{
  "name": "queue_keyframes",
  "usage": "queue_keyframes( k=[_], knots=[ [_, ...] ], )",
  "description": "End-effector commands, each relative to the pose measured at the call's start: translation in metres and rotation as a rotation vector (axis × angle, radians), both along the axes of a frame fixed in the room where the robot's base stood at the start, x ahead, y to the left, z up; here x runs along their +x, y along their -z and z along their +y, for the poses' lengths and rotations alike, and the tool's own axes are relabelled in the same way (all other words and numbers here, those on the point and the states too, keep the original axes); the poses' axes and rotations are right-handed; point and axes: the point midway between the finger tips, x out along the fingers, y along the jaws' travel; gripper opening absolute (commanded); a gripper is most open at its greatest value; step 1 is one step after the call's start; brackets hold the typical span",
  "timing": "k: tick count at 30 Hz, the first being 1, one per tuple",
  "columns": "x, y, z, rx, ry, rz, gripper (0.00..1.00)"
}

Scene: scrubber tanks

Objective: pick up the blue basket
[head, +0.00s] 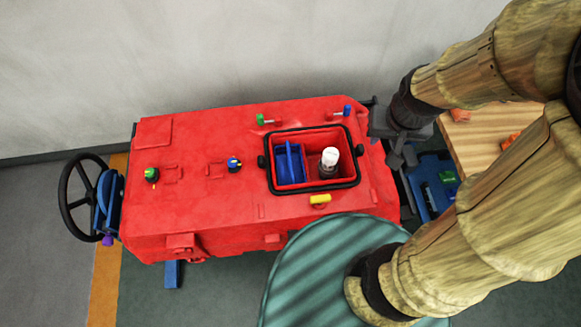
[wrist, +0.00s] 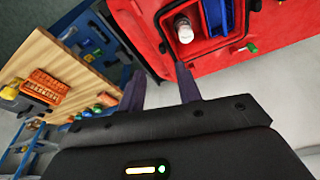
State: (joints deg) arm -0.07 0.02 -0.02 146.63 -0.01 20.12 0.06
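The blue basket (head: 290,163) sits inside the open black-rimmed tank opening (head: 312,187) of the red scrubber body, on the left side of it. Its thin upright handle stands up. In the wrist view the basket (wrist: 217,16) shows partly at the top edge, cut off by the frame. My gripper (head: 402,158) is just right of the red body, apart from the basket. In the wrist view the two dark fingers of my gripper (wrist: 161,82) are spread with nothing between them.
A white-topped cylinder (head: 329,160) stands in the same opening, right of the basket. A yellow piece (head: 319,199) lies by the front rim. Green (head: 261,119) and blue (head: 347,110) knobs rise behind. A wooden board (wrist: 62,72) with small parts lies at right in the head view.

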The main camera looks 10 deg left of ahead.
Motion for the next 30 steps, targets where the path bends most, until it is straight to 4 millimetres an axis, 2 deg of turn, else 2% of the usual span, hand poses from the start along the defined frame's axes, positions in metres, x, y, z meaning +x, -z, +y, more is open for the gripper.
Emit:
queue_keyframes(
  k=[4, 8, 11, 15, 21, 24, 27, 30],
  knots=[
    [0.011, 0.013, 0.011, 0.000, -0.021, 0.016, 0.34],
    [0.034, 0.038, 0.037, -0.005, -0.060, 0.057, 0.34],
    [0.055, 0.064, 0.070, -0.023, -0.100, 0.100, 0.34],
    [0.079, 0.101, 0.124, -0.069, -0.150, 0.154, 0.34],
    [0.095, 0.152, 0.205, -0.165, -0.210, 0.197, 0.34],
    [0.095, 0.165, 0.233, -0.202, -0.225, 0.203, 0.34],
    [0.094, 0.170, 0.246, -0.222, -0.229, 0.203, 0.34],
    [0.094, 0.169, 0.249, -0.227, -0.229, 0.204, 0.34]
  ],
)
